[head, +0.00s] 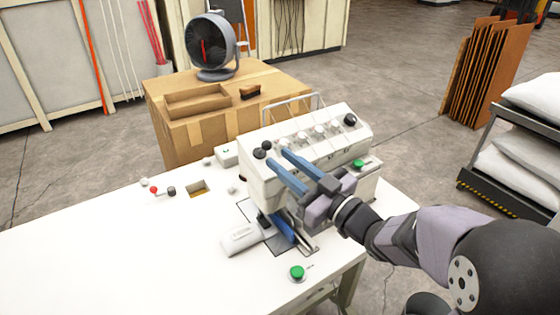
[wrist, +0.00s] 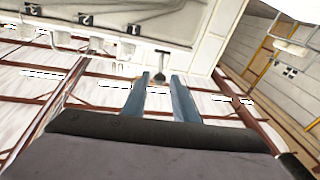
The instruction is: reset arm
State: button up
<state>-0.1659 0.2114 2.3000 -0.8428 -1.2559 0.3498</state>
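My gripper (head: 278,158) is raised in front of the white sewing machine (head: 263,185), near the left part of its head. Its two blue fingers are apart, with nothing between them. My gripper and forearm hide part of the machine's front and right side. A blue piece (head: 283,230) lies low at the machine's work area, below my gripper.
The white table (head: 110,250) is mostly clear at left. Green buttons are on the table (head: 297,272) and the machine (head: 358,164). A cardboard box (head: 190,125) with a fan (head: 211,45) stands behind. A rack of white pillows (head: 515,160) stands at right.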

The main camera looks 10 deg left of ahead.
jog(key=w+d+f+m+t+h+p, duration=0.2)
jog(key=w+d+m+h+p, duration=0.35)
jog(key=d+h, duration=0.35)
jog(key=s+d+f+m+g+h+p, duration=0.1)
jog(key=s+d+f+g+h+p, duration=0.15)
jog(key=d, duration=0.25)
jog(key=s+d+f+m+g+h+p, duration=0.1)
jog(key=s+d+m+h+p, duration=0.15)
jog(key=d, duration=0.35)
jog(key=s+d+m+g+h+p, duration=0.1)
jog(key=s+g+p, duration=0.3)
jog(key=s, duration=0.7)
jog(key=s+d+m+g+p, duration=0.2)
jog(key=s+d+g+p, duration=0.1)
jog(key=s, duration=0.8)
jog(key=d+f+g, duration=0.1)
jog(key=g, duration=0.1)
jog(key=shift+s+d+g+h+p, duration=0.2)
jog(key=shift+s+g+h+p, duration=0.15)
jog(key=shift+h+p, duration=0.05)
